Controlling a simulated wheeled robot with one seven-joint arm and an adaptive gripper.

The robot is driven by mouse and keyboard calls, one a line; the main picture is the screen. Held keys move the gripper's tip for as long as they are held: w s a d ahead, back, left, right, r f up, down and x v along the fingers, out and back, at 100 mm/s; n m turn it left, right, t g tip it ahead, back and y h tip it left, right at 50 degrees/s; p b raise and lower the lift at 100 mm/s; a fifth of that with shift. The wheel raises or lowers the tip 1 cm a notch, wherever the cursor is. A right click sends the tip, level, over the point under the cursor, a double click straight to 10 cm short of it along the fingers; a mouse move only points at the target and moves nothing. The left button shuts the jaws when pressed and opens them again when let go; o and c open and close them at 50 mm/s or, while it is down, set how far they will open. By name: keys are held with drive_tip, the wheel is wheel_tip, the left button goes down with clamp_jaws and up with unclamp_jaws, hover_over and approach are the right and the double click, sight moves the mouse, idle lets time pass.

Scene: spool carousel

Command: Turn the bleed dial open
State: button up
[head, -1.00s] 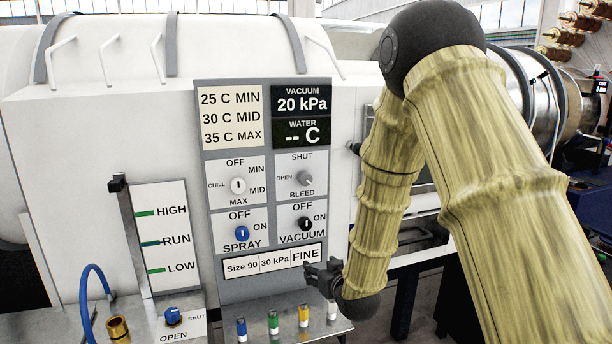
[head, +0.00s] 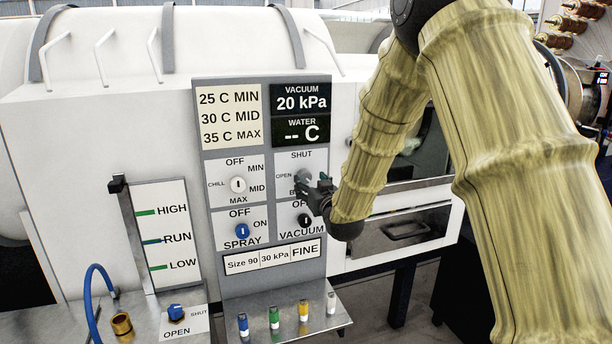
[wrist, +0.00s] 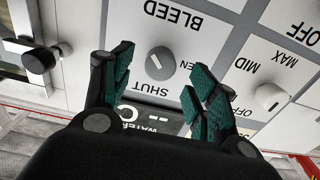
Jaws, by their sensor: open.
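The bleed dial (wrist: 159,63) is a round grey knob on a white panel, upside down in the wrist view, between the words BLEED, SHUT and OPEN. It has a pale slanted mark; I cannot tell which label that points to. My gripper (wrist: 160,72) is open, with one green-padded finger on each side of the dial in the picture. The dial shows between the fingers with nothing held; I cannot tell whether they touch it. In the head view my gripper (head: 311,187) is in front of the bleed panel and largely hides the dial.
The white chill dial (head: 238,185), blue spray dial (head: 242,231) and black vacuum dial (head: 304,220) sit close around. A shelf (head: 285,325) with several coloured pegs juts out below. A blue valve knob (head: 176,311) is at lower left.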

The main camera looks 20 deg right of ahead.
sight(306, 179)
drive_tip(key=shift+w+a+p, duration=0.1)
drive_tip(key=shift+w+p, duration=0.55)
drive_tip(key=shift+w, duration=1.6)
drive_tip(key=c, duration=1)
